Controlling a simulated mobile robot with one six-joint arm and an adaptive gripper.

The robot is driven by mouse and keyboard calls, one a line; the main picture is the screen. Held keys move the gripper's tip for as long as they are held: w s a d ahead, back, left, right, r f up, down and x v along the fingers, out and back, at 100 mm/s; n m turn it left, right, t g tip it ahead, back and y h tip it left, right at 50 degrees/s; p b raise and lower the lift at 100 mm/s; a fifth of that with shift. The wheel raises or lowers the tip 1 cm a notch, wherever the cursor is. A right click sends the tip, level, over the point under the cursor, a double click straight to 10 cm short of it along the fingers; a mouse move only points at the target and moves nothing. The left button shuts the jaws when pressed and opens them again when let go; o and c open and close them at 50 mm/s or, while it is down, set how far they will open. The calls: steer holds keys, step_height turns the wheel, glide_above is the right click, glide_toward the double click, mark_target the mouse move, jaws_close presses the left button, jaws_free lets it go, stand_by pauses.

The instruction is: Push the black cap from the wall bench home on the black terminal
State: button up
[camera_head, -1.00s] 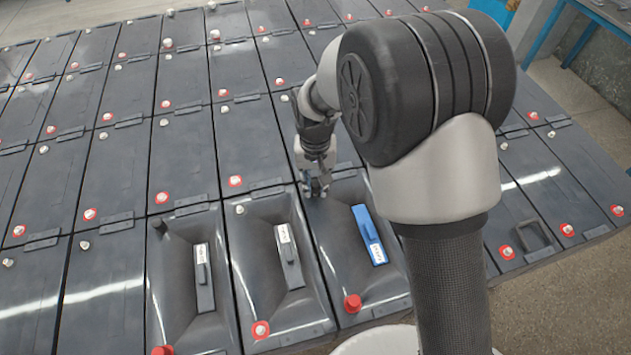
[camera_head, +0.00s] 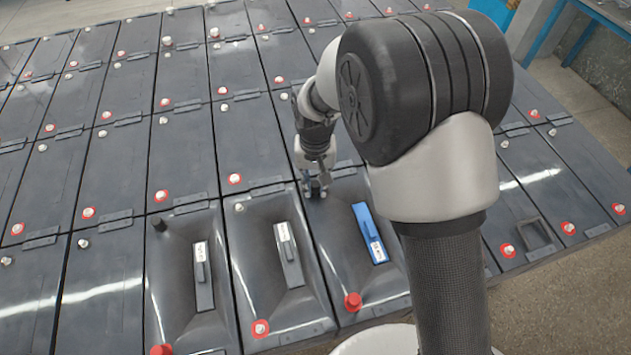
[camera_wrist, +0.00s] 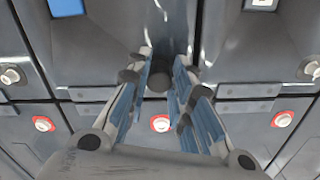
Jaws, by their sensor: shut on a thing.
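My gripper (camera_head: 315,190) reaches down at the far left corner of the battery with the blue handle (camera_head: 366,228). In the wrist view my gripper (camera_wrist: 162,62) has its blue-padded fingers on either side of the round black cap (camera_wrist: 157,82), shut on it. The cap sits over the black terminal's corner of that battery. The terminal itself is hidden beneath the cap and fingers, so I cannot tell whether the cap is fully seated. A red cap (camera_head: 352,302) covers the terminal at that battery's near end.
The middle recessed battery has a bare post (camera_head: 240,208) and a red-ringed terminal (camera_head: 261,328). The left one has a black cap (camera_head: 160,224) and a red cap (camera_head: 162,350). Rows of flat batteries surround them. A blue-framed bench (camera_head: 590,25) stands at the upper right.

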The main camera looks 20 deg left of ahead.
steer(key=o, duration=0.8)
steer(key=o, duration=0.5)
steer(key=shift+r+p, duration=2.55)
steer(key=shift+r, duration=0.95)
